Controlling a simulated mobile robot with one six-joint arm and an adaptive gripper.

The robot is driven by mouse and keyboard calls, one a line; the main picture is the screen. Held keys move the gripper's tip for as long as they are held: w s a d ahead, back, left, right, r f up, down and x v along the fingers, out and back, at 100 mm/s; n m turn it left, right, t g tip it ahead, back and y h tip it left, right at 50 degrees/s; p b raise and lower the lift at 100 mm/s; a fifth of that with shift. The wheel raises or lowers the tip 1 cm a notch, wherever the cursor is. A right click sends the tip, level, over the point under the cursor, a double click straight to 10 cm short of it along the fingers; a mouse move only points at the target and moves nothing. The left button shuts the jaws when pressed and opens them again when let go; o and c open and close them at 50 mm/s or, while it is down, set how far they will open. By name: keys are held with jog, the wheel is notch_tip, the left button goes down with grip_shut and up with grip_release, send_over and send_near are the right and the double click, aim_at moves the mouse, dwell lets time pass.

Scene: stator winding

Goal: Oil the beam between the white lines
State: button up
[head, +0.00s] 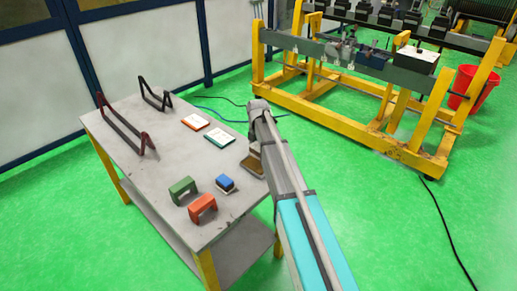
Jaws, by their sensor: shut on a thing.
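A long grey-green beam (385,72) lies on a yellow frame at the upper right; I cannot make out white lines on it at this size. My arm reaches up from the bottom over the table's right edge. My gripper (256,150) is at its far end, partly hidden by the arm, well short of the beam. It appears shut on a brown block (252,166) by the table's right edge; the contact is not clear. A green handled block (183,190), an orange-red handled block (203,207) and a blue-topped block (225,183) stand on the table.
The grey table (150,172) also holds dark bent bars (128,128) and two flat cards, one orange-edged (195,121), one green-edged (219,137). A white-topped box (415,58) sits on the beam. A red bucket (470,88) stands right. Cables cross the mostly free green floor.

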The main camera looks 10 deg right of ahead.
aim_at(258, 163)
jog(key=shift+f+b, duration=1.75)
jog(key=shift+f, duration=0.35)
jog(key=shift+f, duration=0.15)
jog(key=shift+f+b, duration=0.35)
jog(key=shift+b, duration=0.2)
dwell(1.2)
jog(key=shift+r, duration=0.15)
jog(key=shift+r+p, duration=3.4)
jog(key=shift+p, duration=0.15)
jog(key=shift+d, duration=0.1)
